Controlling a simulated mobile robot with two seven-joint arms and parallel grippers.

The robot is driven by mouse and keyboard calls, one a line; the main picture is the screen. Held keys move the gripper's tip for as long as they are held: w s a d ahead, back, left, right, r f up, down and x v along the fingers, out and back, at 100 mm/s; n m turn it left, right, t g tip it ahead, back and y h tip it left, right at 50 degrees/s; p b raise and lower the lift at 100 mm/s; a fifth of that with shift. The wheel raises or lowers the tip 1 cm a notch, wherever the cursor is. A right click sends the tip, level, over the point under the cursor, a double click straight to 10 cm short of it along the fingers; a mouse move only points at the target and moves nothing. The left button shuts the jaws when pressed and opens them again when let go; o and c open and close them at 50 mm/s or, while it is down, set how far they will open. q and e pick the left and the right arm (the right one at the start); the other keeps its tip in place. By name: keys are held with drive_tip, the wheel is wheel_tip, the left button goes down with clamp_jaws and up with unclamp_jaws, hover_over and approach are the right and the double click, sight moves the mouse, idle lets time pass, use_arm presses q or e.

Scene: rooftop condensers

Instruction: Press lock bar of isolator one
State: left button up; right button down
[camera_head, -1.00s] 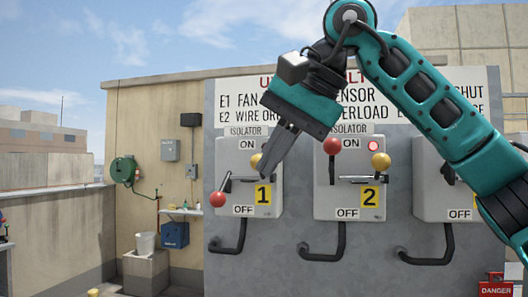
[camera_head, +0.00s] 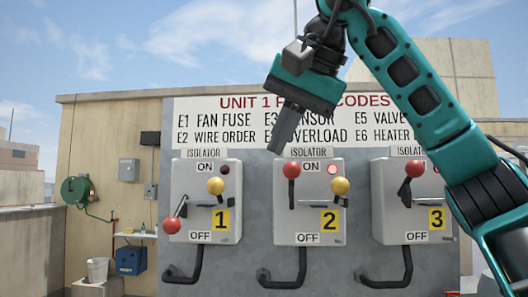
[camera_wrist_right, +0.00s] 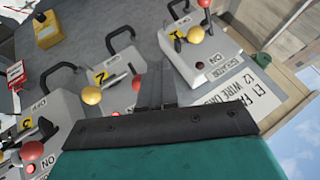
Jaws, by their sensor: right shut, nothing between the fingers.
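Isolator one (camera_head: 189,187) is a grey box with a yellow "1" label. Its red-knobbed lever (camera_head: 171,226) points down towards OFF, and its lamp (camera_head: 225,169) is dark. A metal lock bar (camera_head: 203,205) crosses its front, near a yellow knob (camera_head: 215,186) on a short stem. My right gripper (camera_head: 277,151) is shut and empty, in front of the sign, above and right of isolator one and apart from it. In the right wrist view, the shut fingers (camera_wrist_right: 157,68) point between isolator one (camera_wrist_right: 200,62) and isolator two. My left gripper is not in view.
Isolator two (camera_head: 287,225) has its red knob up at ON and a lit red lamp. Isolator three (camera_head: 392,220) is partly behind my right arm. Black bent handles (camera_head: 198,265) stick out below the boxes. A fault code sign (camera_head: 200,118) is above. Free air lies in front of isolator one.

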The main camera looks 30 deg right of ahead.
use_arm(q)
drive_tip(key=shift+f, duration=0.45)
use_arm(e)
drive_tip(key=w+a+f, duration=0.3)
drive_tip(key=w+f, duration=0.3)
drive_tip(key=w, duration=0.2)
drive_tip(key=shift+w, duration=0.3)
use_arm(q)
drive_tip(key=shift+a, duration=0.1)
